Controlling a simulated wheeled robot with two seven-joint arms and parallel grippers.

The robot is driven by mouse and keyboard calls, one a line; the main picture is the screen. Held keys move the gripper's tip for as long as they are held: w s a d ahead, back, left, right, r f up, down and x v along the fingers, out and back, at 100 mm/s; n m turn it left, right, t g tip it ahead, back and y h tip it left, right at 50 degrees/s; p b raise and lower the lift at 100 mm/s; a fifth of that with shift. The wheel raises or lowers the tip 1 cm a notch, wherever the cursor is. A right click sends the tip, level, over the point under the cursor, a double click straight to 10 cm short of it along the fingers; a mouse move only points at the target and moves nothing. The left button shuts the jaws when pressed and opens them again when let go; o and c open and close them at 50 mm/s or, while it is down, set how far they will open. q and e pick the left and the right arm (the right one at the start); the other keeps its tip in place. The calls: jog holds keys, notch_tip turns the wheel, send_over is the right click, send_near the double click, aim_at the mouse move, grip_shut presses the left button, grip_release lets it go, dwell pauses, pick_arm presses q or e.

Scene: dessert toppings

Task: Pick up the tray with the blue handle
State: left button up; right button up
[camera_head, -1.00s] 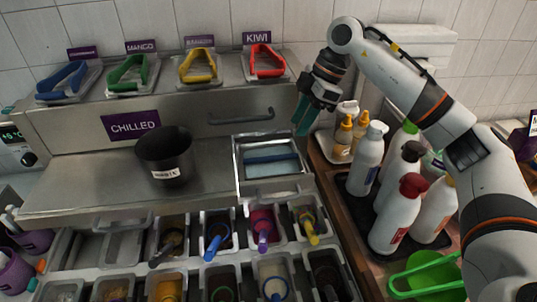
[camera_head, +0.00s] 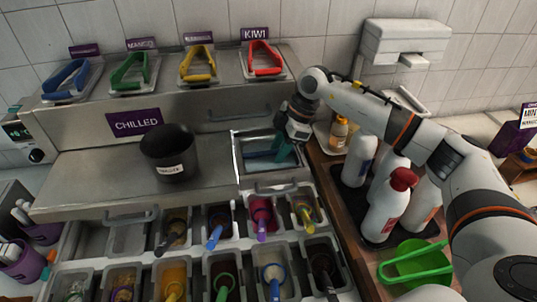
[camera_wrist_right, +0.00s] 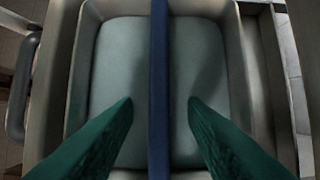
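The metal tray (camera_head: 252,144) sits in the counter to the right of the black bin. Its blue handle (camera_head: 260,155) runs across the top, partly hidden by my gripper in the head view. My right gripper (camera_head: 283,152) is over the right part of the tray, its green fingers pointing down. In the right wrist view, the blue handle (camera_wrist_right: 158,50) crosses the tray (camera_wrist_right: 112,70) lengthwise. The fingers of my right gripper (camera_wrist_right: 160,102) stand apart, one on each side of the handle, with a gap to it on both sides. My left gripper is not in view.
A black bin (camera_head: 168,150) stands left of the tray. Topping tubs with coloured-handled utensils lie in front. Bottles (camera_head: 385,205) and a green scoop (camera_head: 415,265) are at the right. Tongs (camera_head: 131,72) with coloured handles rest on the ledge behind.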

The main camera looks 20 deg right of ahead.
jog(key=shift+c, duration=0.6)
grip_shut()
jog(key=shift+r, duration=0.1)
